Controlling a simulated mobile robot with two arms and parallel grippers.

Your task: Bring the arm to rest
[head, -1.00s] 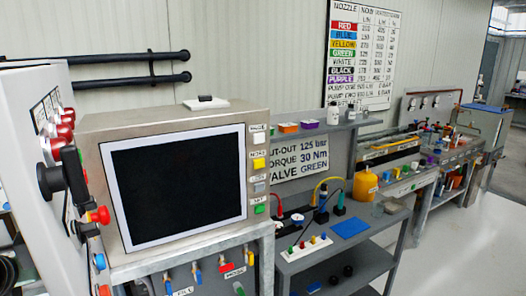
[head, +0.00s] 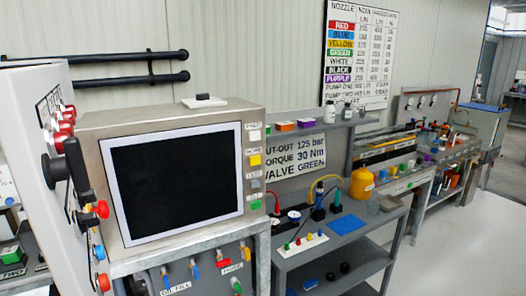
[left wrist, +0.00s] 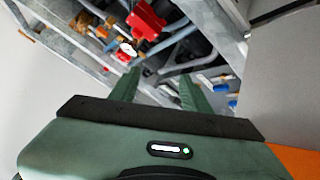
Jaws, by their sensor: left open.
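My left gripper (left wrist: 160,92) shows only in the left wrist view, with its green body across the bottom. Its two green fingers are apart, and I see nothing held between them. Beyond the fingertips are a red part (left wrist: 146,20) and dark pipework inside a grey metal frame. A blue-ended part (left wrist: 233,103) is right of the fingers. I cannot tell whether the fingers touch anything. Neither gripper shows in the head view, and my right gripper is in no view.
A panel with a dark screen (head: 172,188) stands on a grey bench with small coloured valves below. A white cabinet (head: 40,120) with knobs and levers is close at left. A shelved grey bench (head: 290,262) with an orange bottle (head: 361,183) stands right. Pale floor (head: 460,245) is open at right.

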